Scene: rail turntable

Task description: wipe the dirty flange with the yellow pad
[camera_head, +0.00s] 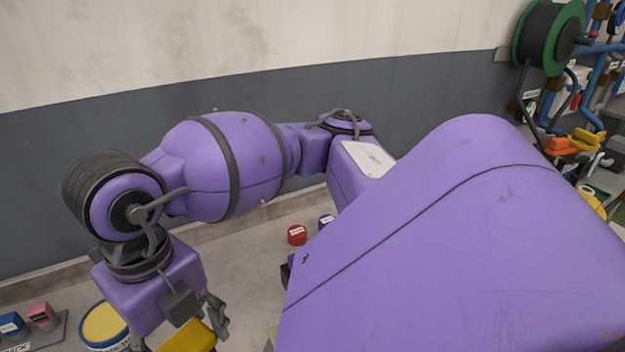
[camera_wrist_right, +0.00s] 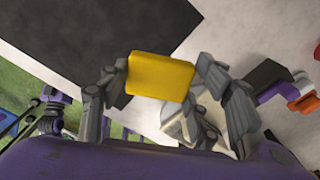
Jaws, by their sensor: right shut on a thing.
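The yellow pad (camera_wrist_right: 160,77) is held between the grey fingers of my right gripper (camera_wrist_right: 161,90) in the right wrist view. In the head view the pad (camera_head: 190,337) shows at the bottom edge, below my right gripper (camera_head: 182,334), which hangs down at the lower left. My right arm spans most of the picture. I cannot make out a dirty flange in either view. A pale beige object (camera_wrist_right: 178,122) lies behind the fingers in the wrist view, partly hidden. I cannot identify my left gripper in these views.
A round tub with a yellow top (camera_head: 104,325) stands left of the gripper. A rack with blue and pink blocks (camera_head: 42,318) is farther left. A red can (camera_head: 297,235) stands on the floor near the wall. A green hose reel (camera_head: 548,35) is at the upper right.

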